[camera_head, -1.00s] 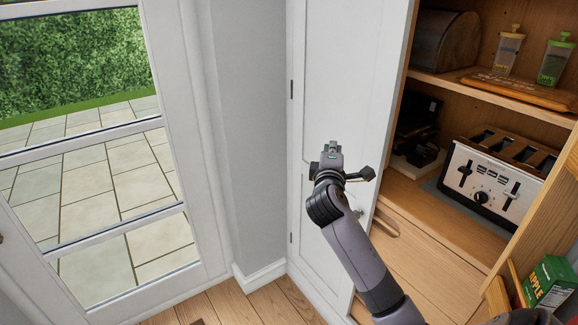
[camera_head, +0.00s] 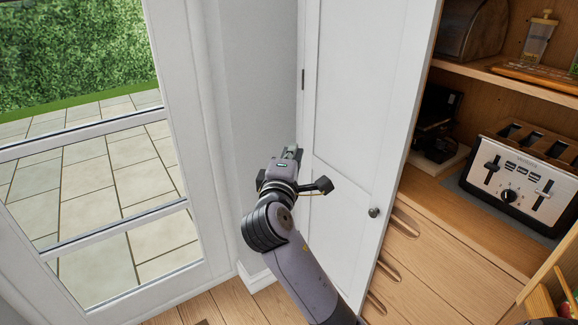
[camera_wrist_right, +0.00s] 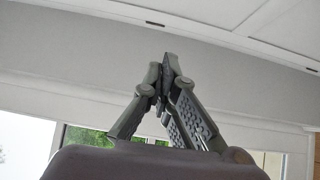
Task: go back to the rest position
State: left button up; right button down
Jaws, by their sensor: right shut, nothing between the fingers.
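My right gripper (camera_head: 291,154) is in the middle of the head view, in front of the grey wall and beside the open white cupboard door (camera_head: 352,120). In the right wrist view the gripper's fingers (camera_wrist_right: 167,62) come together at their tips, with nothing between them. Whether the gripper touches the door or wall cannot be told. My left gripper is in neither view.
The open cupboard at right holds a toaster (camera_head: 522,180), a bread bin (camera_head: 472,28) and a dispenser (camera_head: 538,38) on its shelves. Wooden drawers (camera_head: 425,262) are below. A glazed door (camera_head: 185,130) stands at left. Bare wooden floor (camera_head: 228,302) shows at the bottom.

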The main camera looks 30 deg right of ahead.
jog(key=shift+v, duration=1.7)
